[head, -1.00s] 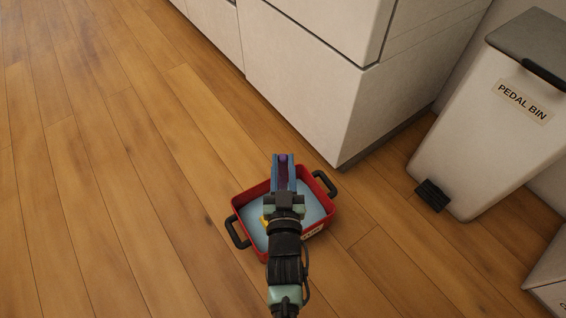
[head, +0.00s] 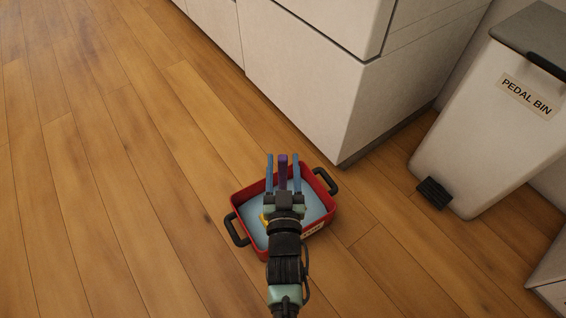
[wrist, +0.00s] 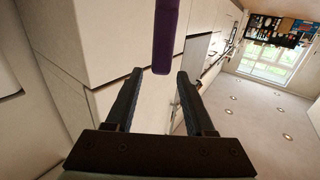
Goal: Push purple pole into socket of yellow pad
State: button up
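The purple pole (head: 283,168) stands between the two blue fingers of my gripper (head: 283,163) in the head view, with a gap on each side. In the wrist view the pole (wrist: 166,38) hangs in from the top edge, beyond the open fingertips of my gripper (wrist: 156,76). My gripper is open and touches nothing that I can see. A small bit of yellow (head: 265,218), likely the yellow pad, shows at the left of my wrist inside the red tray; the rest of it and its socket are hidden behind my arm. The pole's lower end is also hidden.
The red tray (head: 241,196) with black handles and a light blue inside sits on the wooden floor. A white cabinet (head: 300,85) stands just behind it. A pedal bin (head: 490,130) stands at the right. The floor at the left is clear.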

jog(key=shift+o, duration=0.3)
jog(key=shift+s, duration=0.1)
jog(key=shift+s+p, duration=1.05)
jog(key=shift+s, duration=1.4)
